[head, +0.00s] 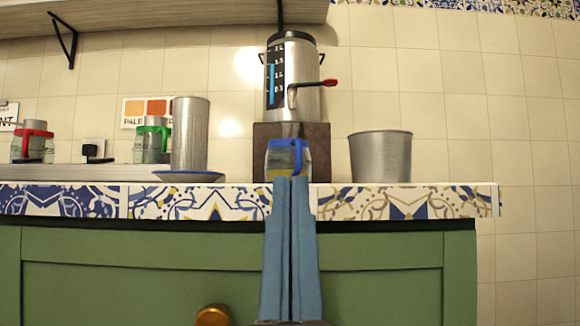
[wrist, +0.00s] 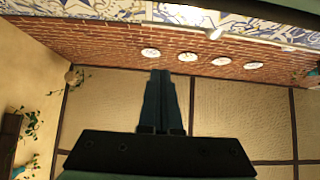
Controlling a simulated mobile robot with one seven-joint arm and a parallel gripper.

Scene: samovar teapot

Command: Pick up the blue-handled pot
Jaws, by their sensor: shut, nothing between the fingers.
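The blue-handled pot (head: 287,158) is a small clear pot with a blue rim and handle. In the head view it stands on the counter in front of the dark block under the samovar (head: 292,75). My gripper (head: 290,180) is shut and empty, its blue fingers together. In the head view the fingertips overlap the pot's lower edge; I cannot tell the depth gap between them. In the wrist view the shut fingers (wrist: 160,75) point at a far brick wall and no pot shows.
The tiled counter (head: 420,203) has a grey metal bucket (head: 380,160) at right. At left are a metal cylinder (head: 189,135) on a blue plate (head: 187,176), a green-handled pot (head: 151,143) and a red-handled pot (head: 33,145). A shelf (head: 150,12) hangs above.

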